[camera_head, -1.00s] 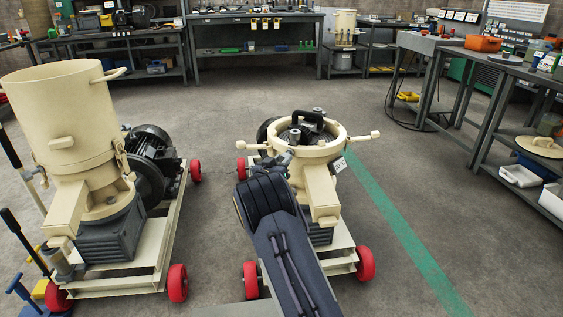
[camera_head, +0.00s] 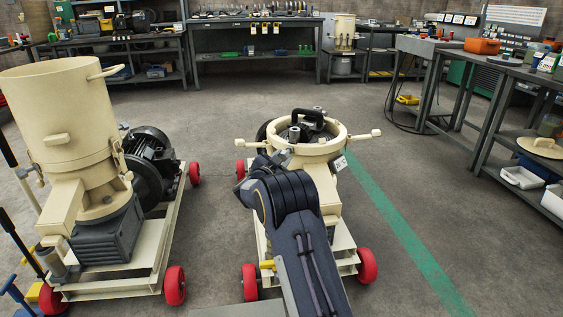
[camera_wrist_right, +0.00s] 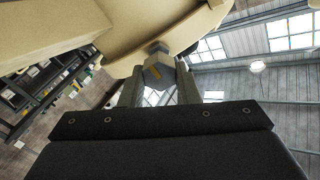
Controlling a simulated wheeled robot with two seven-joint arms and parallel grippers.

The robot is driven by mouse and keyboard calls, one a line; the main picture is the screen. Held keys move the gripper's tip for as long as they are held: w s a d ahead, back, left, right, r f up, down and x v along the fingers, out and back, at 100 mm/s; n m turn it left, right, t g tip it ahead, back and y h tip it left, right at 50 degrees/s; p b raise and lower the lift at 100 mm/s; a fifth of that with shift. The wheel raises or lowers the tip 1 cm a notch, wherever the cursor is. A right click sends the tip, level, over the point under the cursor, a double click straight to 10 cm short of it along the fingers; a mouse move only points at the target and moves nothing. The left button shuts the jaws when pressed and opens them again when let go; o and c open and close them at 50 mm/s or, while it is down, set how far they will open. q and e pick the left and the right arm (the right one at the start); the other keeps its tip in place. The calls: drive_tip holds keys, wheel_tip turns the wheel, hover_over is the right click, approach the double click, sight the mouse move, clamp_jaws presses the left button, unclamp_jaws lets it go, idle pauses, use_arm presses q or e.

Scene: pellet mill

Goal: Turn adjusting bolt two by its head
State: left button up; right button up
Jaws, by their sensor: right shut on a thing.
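The open pellet mill (camera_head: 327,190) stands right of centre in the head view, its cream ring at the top and a cream chute at the front. My right gripper (camera_wrist_right: 158,82) is shut on this bolt head, with one finger on each side. In the head view, my right arm largely hides the gripper and bolt. Which numbered bolt it is cannot be read. My left gripper is out of view.
A second mill with a tall cream hopper (camera_head: 68,110) stands at left on a red-wheeled frame. Workbenches line the back wall (camera_head: 255,52) and the right side (camera_head: 500,70). The floor between the mills and benches is clear, with a green stripe (camera_head: 400,230).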

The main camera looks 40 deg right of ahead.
drive_tip(key=shift+f+m, duration=0.1)
drive_tip(key=shift+m, duration=0.2)
drive_tip(key=o, duration=1)
drive_tip(key=shift+p+v, duration=0.65)
drive_tip(key=shift+v, duration=3.25)
